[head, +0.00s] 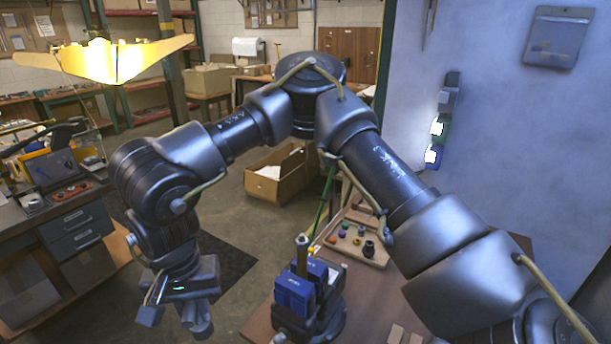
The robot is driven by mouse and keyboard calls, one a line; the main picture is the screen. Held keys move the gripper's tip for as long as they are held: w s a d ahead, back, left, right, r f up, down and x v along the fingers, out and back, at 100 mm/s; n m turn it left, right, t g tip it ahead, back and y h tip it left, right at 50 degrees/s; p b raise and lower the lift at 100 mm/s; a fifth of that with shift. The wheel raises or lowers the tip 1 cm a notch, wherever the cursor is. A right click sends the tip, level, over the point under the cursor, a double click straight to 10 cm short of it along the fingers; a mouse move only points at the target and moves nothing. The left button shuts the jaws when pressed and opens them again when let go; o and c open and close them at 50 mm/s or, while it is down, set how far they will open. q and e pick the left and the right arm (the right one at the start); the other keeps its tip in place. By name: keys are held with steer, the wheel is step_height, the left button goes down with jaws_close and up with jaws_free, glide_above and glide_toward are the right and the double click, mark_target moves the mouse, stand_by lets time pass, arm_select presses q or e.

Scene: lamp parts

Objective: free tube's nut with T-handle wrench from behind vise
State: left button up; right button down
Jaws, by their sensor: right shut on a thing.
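The vise (322,318) stands on the brown bench at the bottom centre, with blue jaw covers (294,291). My left gripper is out of view.
A wooden tray (362,248) with small coloured parts lies on the bench behind the vise. A thin green rod (323,200) stands near it. A blue-grey wall (520,150) closes the right side.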

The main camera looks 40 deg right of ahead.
steer(key=d+r+n+p, duration=0.5)
steer(key=d+r+n, duration=0.3)
steer(key=d+n, duration=0.4)
steer(key=d+r+n+p, duration=0.6)
steer(key=d+r+n, duration=0.2)
steer(key=d+n, duration=0.4)
steer(key=n, duration=0.3)
steer(key=shift+s, duration=0.15)
steer(key=shift+f, duration=0.15)
step_height(320, 180, down, 5)
steer(key=b, duration=0.5)
